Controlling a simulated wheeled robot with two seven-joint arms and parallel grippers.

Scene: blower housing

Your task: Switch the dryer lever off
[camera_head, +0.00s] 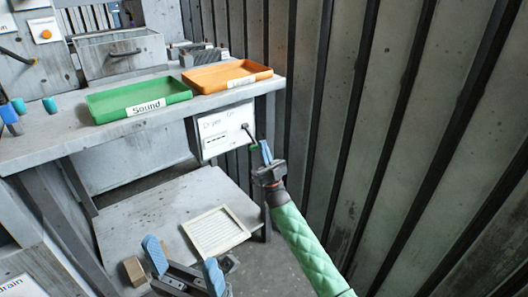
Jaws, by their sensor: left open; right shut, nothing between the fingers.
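The dryer box (218,141), a pale panel whose label seems to read "Dryer On", hangs under the right end of the workbench. A thin dark lever (248,132) sticks out from its right side. My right gripper (265,150), on the green-sleeved arm, is shut and empty, its blue fingers just right of and below the lever. I cannot tell whether they touch it. A small green bit shows between lever and fingers. My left gripper (183,252) is open and empty at the bottom, its blue fingers wide apart, in front of the lower shelf.
A slatted filter panel (216,232) and a small brown block (134,271) lie on the lower shelf. A ribbed metal wall (400,130) closes the right side.

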